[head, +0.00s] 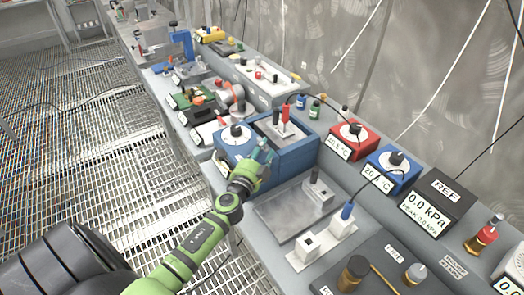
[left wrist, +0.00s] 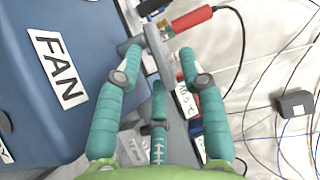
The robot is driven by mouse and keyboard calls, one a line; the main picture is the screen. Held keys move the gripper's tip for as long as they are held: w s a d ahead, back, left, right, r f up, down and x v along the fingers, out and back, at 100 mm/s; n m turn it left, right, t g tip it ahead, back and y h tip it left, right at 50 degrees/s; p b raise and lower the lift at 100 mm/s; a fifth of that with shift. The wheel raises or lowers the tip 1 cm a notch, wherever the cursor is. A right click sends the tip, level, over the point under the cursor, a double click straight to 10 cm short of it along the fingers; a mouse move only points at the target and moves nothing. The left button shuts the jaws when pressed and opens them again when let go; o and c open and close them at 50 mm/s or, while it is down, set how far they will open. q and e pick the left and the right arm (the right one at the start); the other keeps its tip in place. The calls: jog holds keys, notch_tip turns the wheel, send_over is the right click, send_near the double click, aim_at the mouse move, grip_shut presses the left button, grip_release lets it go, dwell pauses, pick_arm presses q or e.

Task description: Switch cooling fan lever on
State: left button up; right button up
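A blue box (head: 290,158) stands on the bench in the head view, with a red and a black part standing in its top opening. In the left wrist view a blue panel (left wrist: 85,110) with a white FAN label (left wrist: 58,68) fills the left side. My left gripper (head: 265,153) is at the front of the blue box. In the left wrist view its teal fingers (left wrist: 158,62) are spread apart beside the panel. A grey strip shows between and beyond them; I cannot tell whether it is the lever. No lever shows clearly; it may be hidden by the gripper. My right gripper is out of view.
A blue dial unit (head: 236,140) stands just left of the gripper. Red (head: 350,138) and blue (head: 392,168) temperature units stand behind to the right. A grey plate (head: 285,215) and white block (head: 322,240) lie nearer. A grated floor (head: 80,150) runs left of the bench.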

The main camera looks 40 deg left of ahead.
pick_arm(q)
grip_shut()
jog(key=shift+w+d+f+n+y+b, duration=0.15)
jog(key=shift+n+y+b, duration=0.2)
jog(key=shift+y, duration=0.25)
jog(key=shift+w+d+n+g+y+b, duration=0.15)
jog(key=shift+n+g+y+b, duration=0.15)
jog(key=shift+n+y, duration=0.2)
jog(key=shift+n+g+y, duration=0.25)
jog(key=shift+g+y, duration=0.05)
jog(key=shift+y, duration=0.3)
jog(key=shift+r, duration=0.2)
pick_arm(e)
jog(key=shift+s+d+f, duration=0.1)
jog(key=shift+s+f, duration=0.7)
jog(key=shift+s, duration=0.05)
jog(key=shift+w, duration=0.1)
pick_arm(q)
jog(key=shift+o, duration=2.1)
grip_release()
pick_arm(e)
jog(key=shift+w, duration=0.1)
